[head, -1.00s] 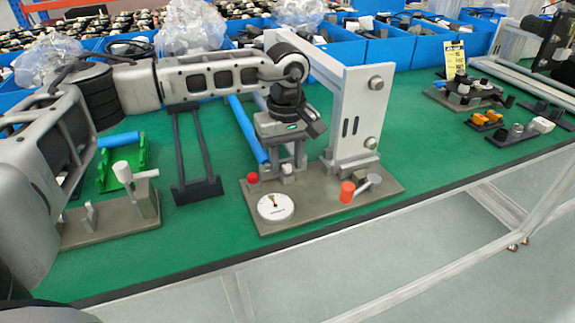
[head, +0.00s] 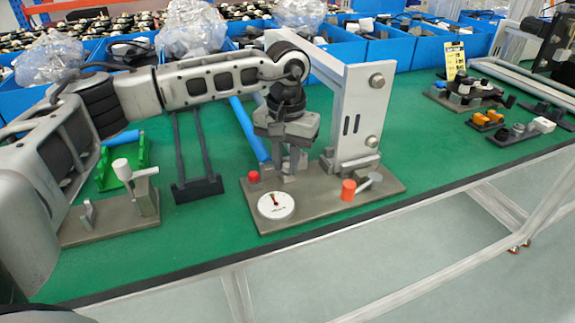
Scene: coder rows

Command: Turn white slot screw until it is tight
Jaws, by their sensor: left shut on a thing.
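My left gripper (head: 288,168) points down over the grey base plate (head: 325,200), at the foot of the white upright frame. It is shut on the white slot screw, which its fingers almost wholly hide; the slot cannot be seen. A round white dial (head: 276,205) with a small needle lies flat on the plate, in front of the gripper. A red button (head: 253,177) is to the left of the fingers. An orange knob (head: 348,190) with a grey lever is to the right. My right gripper is out of view.
The white upright frame (head: 362,110) stands close to the right of my left gripper. A fixture with a white-topped handle (head: 122,168) and a dark stand (head: 198,188) are to the left. Blue bins line the back.

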